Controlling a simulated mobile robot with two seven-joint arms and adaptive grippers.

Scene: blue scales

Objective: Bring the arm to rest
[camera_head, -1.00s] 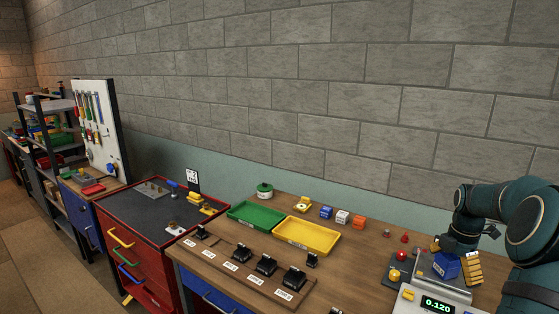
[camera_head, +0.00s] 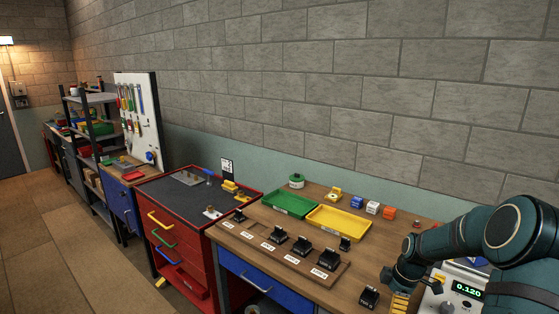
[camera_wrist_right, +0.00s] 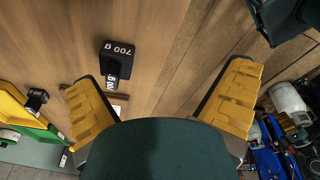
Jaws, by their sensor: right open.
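My right arm (camera_head: 510,235) comes in from the right in the head view. Its gripper (camera_head: 400,300) is above the front edge of the bench beside the scale, partly cut off by the picture's bottom. In the right wrist view the two yellow fingers are wide apart and the gripper (camera_wrist_right: 162,80) is open and empty. The scale (camera_head: 440,286) reads 0.120, and my arm covers part of it. A blue block (camera_head: 478,262) shows on it, mostly hidden. My left gripper is not in view.
A black weight (camera_head: 369,297) stands close left of the gripper; a 700 g weight (camera_wrist_right: 118,50) shows in the wrist view. A rack of black weights (camera_head: 290,252), a green tray (camera_head: 290,204) and a yellow tray (camera_head: 338,223) lie farther left. Small coloured blocks (camera_head: 372,208) stand behind.

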